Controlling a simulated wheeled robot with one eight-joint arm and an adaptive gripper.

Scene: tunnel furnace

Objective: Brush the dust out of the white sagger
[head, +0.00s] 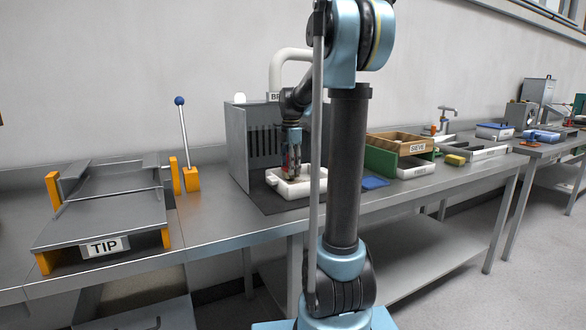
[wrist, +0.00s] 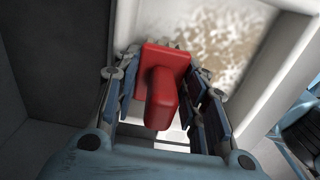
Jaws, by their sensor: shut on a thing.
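The white sagger (head: 286,188) sits on the dark mat inside the grey slotted booth in the head view. In the wrist view its inside floor (wrist: 205,45) carries patchy brown dust, and its pale wall (wrist: 268,85) runs down the right side. My gripper (head: 291,172) is over the sagger, pointing down. In the wrist view my gripper (wrist: 163,100) is shut on a red brush handle (wrist: 160,85).
The grey booth (head: 238,145) walls stand close behind and left of my gripper. A tip station (head: 105,215) and a blue-knobbed lever (head: 183,135) are to the left. A blue cloth-like pad (head: 374,182) and the sieve box (head: 400,145) are to the right.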

